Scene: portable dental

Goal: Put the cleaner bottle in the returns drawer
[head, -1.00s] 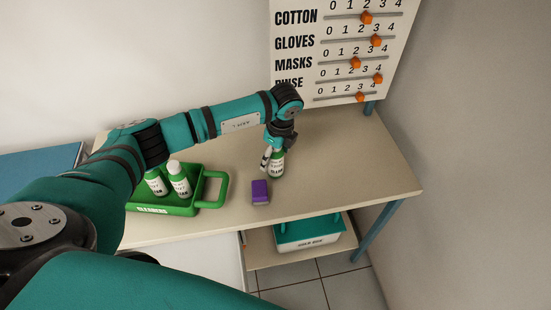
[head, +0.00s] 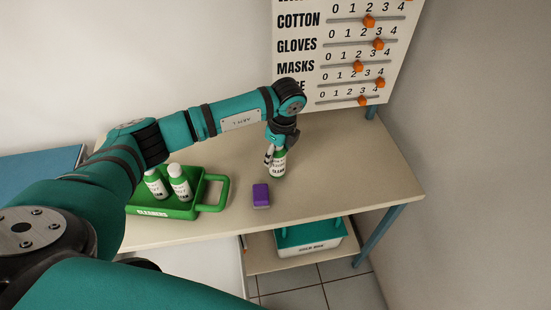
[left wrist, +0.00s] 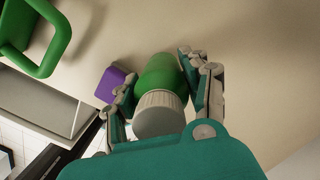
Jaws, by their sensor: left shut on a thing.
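A green and white cleaner bottle (head: 278,163) is upright at the table, right of the purple block. My left gripper (head: 273,150) comes down on it from above and is shut on it. In the left wrist view the bottle (left wrist: 160,100), with its ribbed pale cap, sits between the two fingers of my left gripper (left wrist: 161,92). I cannot tell whether its base touches the table. Two similar bottles (head: 179,184) stand in the green caddy. No returns drawer can be made out. My right gripper is not in view.
The green caddy (head: 213,206) marked "CLEANERS" stands left on the table (head: 350,160). A purple block (head: 261,195) lies near the front edge. A teal-lidded box (head: 310,243) is on the shelf below. A slider board (head: 345,50) stands behind. The table's right side is clear.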

